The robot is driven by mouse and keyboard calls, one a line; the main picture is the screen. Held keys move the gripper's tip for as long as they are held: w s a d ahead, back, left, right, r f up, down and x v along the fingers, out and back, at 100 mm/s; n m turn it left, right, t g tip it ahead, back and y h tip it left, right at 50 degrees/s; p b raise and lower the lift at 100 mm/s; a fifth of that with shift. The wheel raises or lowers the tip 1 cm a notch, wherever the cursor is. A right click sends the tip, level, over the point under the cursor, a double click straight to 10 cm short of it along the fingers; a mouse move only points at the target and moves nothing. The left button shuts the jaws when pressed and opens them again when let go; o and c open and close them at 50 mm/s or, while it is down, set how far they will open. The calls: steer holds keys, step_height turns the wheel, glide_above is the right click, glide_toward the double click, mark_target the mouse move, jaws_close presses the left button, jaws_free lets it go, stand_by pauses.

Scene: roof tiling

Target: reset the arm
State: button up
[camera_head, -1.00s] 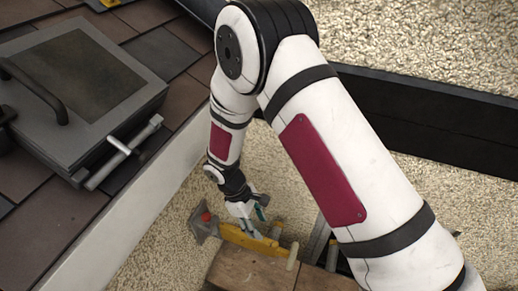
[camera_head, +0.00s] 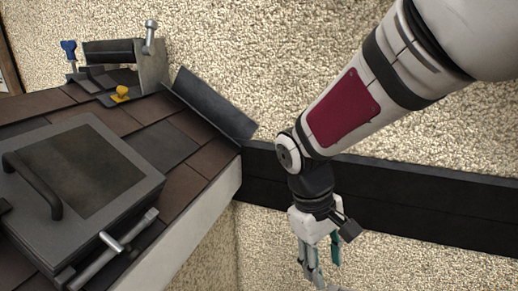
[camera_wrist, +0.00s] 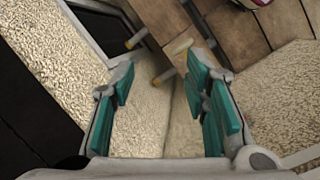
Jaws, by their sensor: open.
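My gripper (camera_head: 318,262) hangs below my forearm at the lower middle of the head view, right of the roof edge and in front of the dark beam. It points down. In the wrist view my gripper (camera_wrist: 168,100) has its teal-padded fingers spread apart with nothing between them.
The tiled roof (camera_head: 191,184) holds a grey hatch-like box (camera_head: 88,165) with a handle and a metal bar. A metal fixture (camera_head: 152,68) stands at the back. A dark beam (camera_head: 420,210) runs behind my gripper.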

steer(key=s+d+r+m+t+y, duration=0.1)
steer(key=s+d+r+m, duration=0.15)
steer(key=s, duration=0.45)
steer(key=s+d+r+m+y, duration=0.15)
steer(key=s+r, duration=0.25)
steer(key=s, duration=0.4)
steer(key=s+d+r+m+t+y, duration=0.1)
steer(key=s+d+r+m, duration=0.2)
steer(key=s, duration=0.4)
step_height(320, 180, up, 31)
steer(key=t+p, duration=0.3)
steer(key=p, duration=2.6)
steer(key=shift+w+f+n+h, duration=0.15)
steer(key=shift+f+n+h, duration=0.05)
steer(key=shift+n+h, duration=0.15)
